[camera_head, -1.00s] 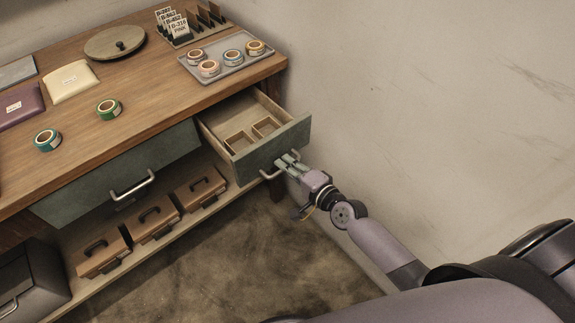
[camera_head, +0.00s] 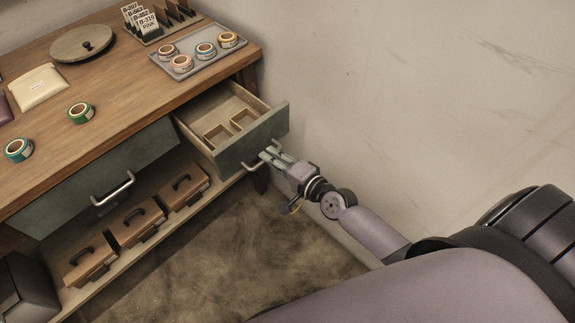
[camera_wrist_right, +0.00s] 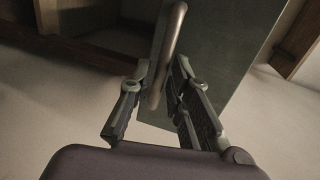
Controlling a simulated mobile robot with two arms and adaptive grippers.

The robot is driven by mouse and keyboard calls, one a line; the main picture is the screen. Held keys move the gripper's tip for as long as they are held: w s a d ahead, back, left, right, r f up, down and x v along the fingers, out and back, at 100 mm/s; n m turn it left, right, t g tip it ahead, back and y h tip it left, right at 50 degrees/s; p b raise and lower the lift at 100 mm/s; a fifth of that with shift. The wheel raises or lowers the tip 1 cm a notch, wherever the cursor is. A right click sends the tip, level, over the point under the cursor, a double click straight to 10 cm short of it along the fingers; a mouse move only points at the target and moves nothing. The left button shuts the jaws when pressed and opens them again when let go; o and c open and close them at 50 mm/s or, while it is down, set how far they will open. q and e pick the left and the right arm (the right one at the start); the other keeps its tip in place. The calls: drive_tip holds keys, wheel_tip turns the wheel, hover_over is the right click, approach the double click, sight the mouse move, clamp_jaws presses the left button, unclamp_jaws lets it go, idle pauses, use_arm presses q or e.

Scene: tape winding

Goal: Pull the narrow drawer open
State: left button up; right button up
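The narrow drawer (camera_head: 252,136) has a grey-green front and stands pulled out at the right end of the workbench, showing an inside with small wooden compartments. Its bar handle (camera_head: 249,167) is partly covered by my right gripper (camera_head: 268,156) in the head view. In the right wrist view, the handle (camera_wrist_right: 171,40) runs between the two fingers of my right gripper (camera_wrist_right: 160,76). The fingers close around the bar, with the drawer front (camera_wrist_right: 225,50) just beyond. My left gripper is not in view.
A wider drawer (camera_head: 75,190) to the left is closed. Wooden cases (camera_head: 138,222) stand on the shelf below. A tray (camera_head: 222,58) with tape rolls lies on the bench top (camera_head: 125,100). A wall (camera_head: 400,90) stands close on the right; the floor (camera_head: 230,250) in front is clear.

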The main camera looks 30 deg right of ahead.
drive_tip(key=v, duration=1)
drive_tip(key=shift+s, duration=0.15)
drive_tip(key=s+d+f+n+g+h+p, duration=0.1)
drive_tip(key=s+d+f+n+g+h, duration=0.2)
drive_tip(key=f, duration=0.9)
drive_tip(key=s+d+f+n+g+h+p, duration=0.1)
drive_tip(key=s+d+f+n+g, duration=0.25)
drive_tip(key=f, duration=0.85)
drive_tip(key=s+a+f+n+g, duration=0.1)
drive_tip(key=s+f+n+g, duration=0.1)
drive_tip(key=s+f, duration=0.3)
drive_tip(key=s+a+f+n+g+h+p, duration=0.1)
drive_tip(key=s+f+n, duration=0.3)
drive_tip(key=s, duration=0.9)
drive_tip(key=s+a+f+n+g+p, duration=0.1)
drive_tip(key=s+f+n+g, duration=0.3)
drive_tip(key=s+f, duration=0.4)
drive_tip(key=shift+s+a, duration=0.75)
drive_tip(key=shift+s, duration=0.05)
